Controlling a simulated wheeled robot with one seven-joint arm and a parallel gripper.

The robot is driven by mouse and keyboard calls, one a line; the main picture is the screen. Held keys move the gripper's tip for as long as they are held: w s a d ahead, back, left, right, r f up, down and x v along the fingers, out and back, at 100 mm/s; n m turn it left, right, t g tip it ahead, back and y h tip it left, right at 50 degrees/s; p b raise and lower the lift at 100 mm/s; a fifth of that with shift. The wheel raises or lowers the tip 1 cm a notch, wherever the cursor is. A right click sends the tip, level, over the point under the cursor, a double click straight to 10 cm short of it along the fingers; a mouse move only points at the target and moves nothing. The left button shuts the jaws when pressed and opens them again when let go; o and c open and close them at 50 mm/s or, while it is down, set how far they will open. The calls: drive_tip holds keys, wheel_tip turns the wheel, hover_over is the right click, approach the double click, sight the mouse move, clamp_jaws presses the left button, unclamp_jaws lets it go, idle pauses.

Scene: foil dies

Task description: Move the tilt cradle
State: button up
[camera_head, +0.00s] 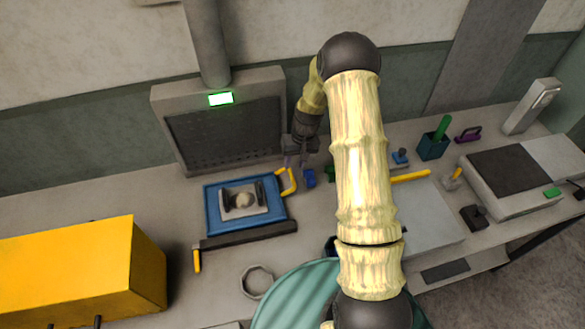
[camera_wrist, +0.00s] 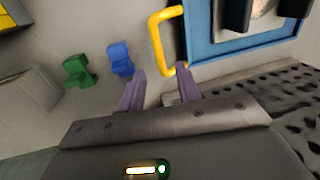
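What I take to be the tilt cradle is a blue square frame (camera_head: 212,207) holding a pale piece with a round knob, on the bench left of centre. A bent yellow handle (camera_head: 288,182) sticks out at its right side. In the wrist view the frame (camera_wrist: 198,47) is at upper right and the handle (camera_wrist: 156,40) at top centre. My gripper (camera_head: 297,164) points down beside the handle. Its two purple fingers are apart with nothing held between them in the wrist view (camera_wrist: 159,80). One fingertip is close to the handle's end; I cannot tell whether they touch.
Small blue (camera_wrist: 119,58) and green (camera_wrist: 78,71) blocks stand near my gripper. A dark-faced grey panel (camera_head: 228,130) stands behind the cradle. A yellow box (camera_head: 75,270) is at left, and a ring (camera_head: 257,281) lies in front. My arm hides part of the bench.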

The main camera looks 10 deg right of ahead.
sight(291, 174)
drive_tip(key=shift+a+f+p, duration=0.25)
drive_tip(key=shift+f+p, duration=0.05)
drive_tip(key=shift+f, duration=0.9)
drive_tip(key=shift+a+f+p, duration=0.2)
drive_tip(key=shift+f+p, duration=0.05)
drive_tip(key=shift+f, duration=0.95)
clamp_jaws()
